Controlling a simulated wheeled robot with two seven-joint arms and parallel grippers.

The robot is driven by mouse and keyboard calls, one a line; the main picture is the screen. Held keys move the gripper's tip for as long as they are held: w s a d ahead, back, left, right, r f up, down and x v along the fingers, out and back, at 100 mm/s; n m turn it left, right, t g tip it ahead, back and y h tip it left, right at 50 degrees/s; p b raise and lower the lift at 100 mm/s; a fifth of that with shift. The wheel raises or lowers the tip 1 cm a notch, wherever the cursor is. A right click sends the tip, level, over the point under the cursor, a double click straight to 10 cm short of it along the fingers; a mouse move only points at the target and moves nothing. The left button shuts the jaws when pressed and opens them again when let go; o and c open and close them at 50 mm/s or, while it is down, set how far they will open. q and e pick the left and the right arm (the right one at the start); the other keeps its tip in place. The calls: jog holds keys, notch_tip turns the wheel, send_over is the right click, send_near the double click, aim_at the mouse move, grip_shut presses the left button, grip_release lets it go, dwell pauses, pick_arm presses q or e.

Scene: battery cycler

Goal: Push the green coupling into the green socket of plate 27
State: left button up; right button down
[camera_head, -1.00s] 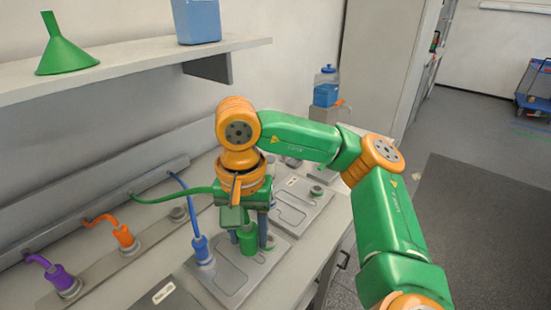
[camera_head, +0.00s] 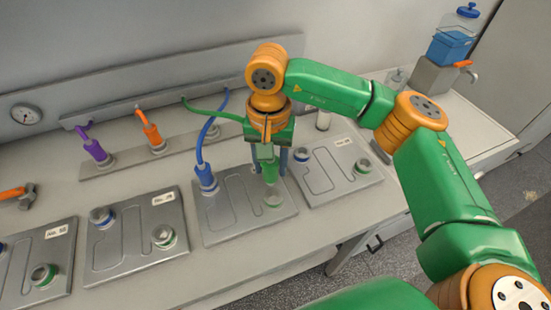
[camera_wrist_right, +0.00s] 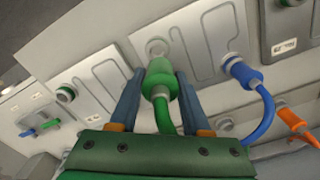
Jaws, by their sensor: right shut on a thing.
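My right gripper (camera_head: 270,174) is shut on the green coupling (camera_head: 268,168), which points down with its green hose trailing back to the left. Its fingers flank the coupling in the wrist view (camera_wrist_right: 160,82). Just below the coupling is the green socket (camera_head: 273,201) at the front right of the middle plate (camera_head: 225,228). In the wrist view the socket (camera_wrist_right: 156,48) is just past the coupling's end; I cannot tell whether they touch. The plate's number label is hidden. My left gripper is out of view.
A blue coupling (camera_head: 205,179) with its hose stands in the middle plate's other socket. Plates with open sockets lie to the left (camera_head: 125,258) and right (camera_head: 318,196). Purple (camera_head: 95,150) and orange (camera_head: 150,133) couplings stand on the rail behind.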

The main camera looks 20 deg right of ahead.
aim_at(274, 178)
jog(key=f+b, duration=0.1)
jog(key=d+f+b, duration=0.1)
jog(key=f, duration=0.1)
jog(key=shift+f, duration=0.3)
jog(key=shift+a+f, duration=0.1)
jog(key=shift+f, duration=0.25)
jog(key=shift+a+f, duration=0.1)
jog(key=shift+a, duration=0.05)
jog(key=shift+f+b, duration=0.15)
jog(key=shift+b, duration=0.35)
jog(key=shift+f+b, duration=0.2)
jog(key=shift+b, duration=0.1)
